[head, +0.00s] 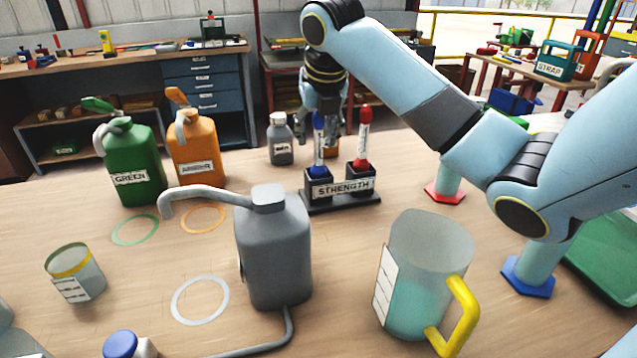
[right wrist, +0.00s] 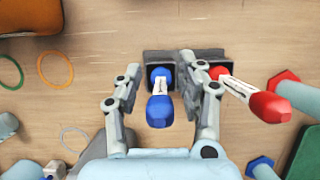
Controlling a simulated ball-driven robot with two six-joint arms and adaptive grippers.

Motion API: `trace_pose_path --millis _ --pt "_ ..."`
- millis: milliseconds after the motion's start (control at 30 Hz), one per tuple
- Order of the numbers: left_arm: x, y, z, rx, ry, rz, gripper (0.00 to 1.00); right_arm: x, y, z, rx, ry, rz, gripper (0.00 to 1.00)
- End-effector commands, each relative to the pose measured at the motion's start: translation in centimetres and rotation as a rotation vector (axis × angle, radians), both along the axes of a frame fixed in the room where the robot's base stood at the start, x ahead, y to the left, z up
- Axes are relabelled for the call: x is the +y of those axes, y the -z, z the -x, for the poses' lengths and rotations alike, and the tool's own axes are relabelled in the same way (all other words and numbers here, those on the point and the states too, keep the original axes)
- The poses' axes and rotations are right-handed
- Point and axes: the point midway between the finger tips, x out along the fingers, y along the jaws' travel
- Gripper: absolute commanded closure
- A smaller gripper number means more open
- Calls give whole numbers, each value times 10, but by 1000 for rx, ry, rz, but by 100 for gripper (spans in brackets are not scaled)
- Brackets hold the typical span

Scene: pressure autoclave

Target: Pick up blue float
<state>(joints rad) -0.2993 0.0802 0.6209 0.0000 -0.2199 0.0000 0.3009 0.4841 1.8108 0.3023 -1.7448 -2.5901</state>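The blue float (head: 319,135) stands upright in the left socket of a dark holder (head: 343,201) labelled STRENGTH. A red float (head: 363,136) stands in the right socket. My right gripper (head: 323,100) is at the top of the blue float in the head view. In the right wrist view the blue float (right wrist: 160,110) lies between the spread fingers of my right gripper (right wrist: 160,72), with a gap on each side. The right finger is close to the red float (right wrist: 255,98). My left gripper is not in view.
A grey can (head: 274,250) with a long spout and a clear jug (head: 427,265) with a yellow handle stand in front. Green (head: 130,165) and orange (head: 196,150) cans stand left. A small grey bottle (head: 280,140) is left of the holder. My right arm spans the right side.

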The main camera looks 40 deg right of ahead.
Motion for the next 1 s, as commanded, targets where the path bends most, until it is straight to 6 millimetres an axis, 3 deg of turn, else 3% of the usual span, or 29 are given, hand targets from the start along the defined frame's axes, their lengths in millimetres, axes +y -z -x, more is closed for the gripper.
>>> trace_pose_path --millis 33,267,800,1000 --pt "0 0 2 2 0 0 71 0 0 0 0 0 0 70" --pt "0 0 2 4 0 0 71 0 0 0 0 0 0 100" --pt "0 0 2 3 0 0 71 1 -2 -1 -3 -1 -3 100" --pt "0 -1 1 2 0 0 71 1 -29 -2 -9 -1 -1 100"
